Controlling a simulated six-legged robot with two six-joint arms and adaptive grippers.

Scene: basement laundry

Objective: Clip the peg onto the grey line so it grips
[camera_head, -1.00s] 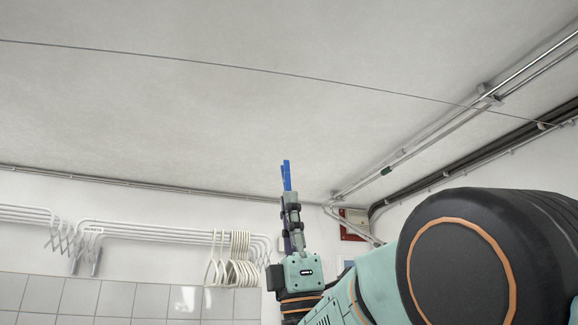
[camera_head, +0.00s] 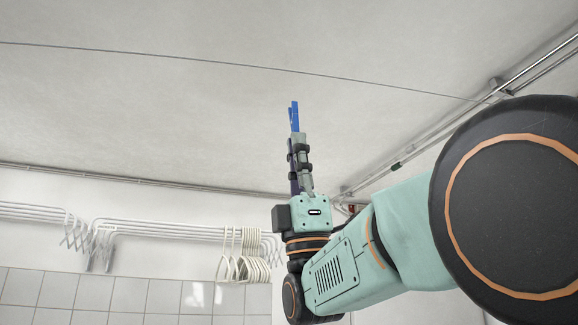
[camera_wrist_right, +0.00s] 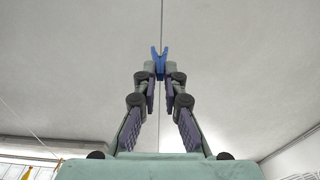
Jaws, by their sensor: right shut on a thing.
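The blue peg (camera_head: 294,117) stands upright in the tips of my right gripper (camera_head: 297,137) in the head view. The grey line (camera_head: 200,63) runs across the ceiling area above it, and the peg's top is below the line in that view, with a gap. In the right wrist view my right gripper (camera_wrist_right: 160,74) is shut on the peg (camera_wrist_right: 160,60), whose two prongs point up and spread in a V. The grey line (camera_wrist_right: 161,25) appears there as a thin vertical line, in line with the gap between the prongs. My left gripper is not in view.
White hangers (camera_head: 245,262) hang from a white wall rack (camera_head: 165,229) at the lower left, behind my arm. Metal pipes (camera_head: 450,135) run along the ceiling at the right. The space around the line is clear.

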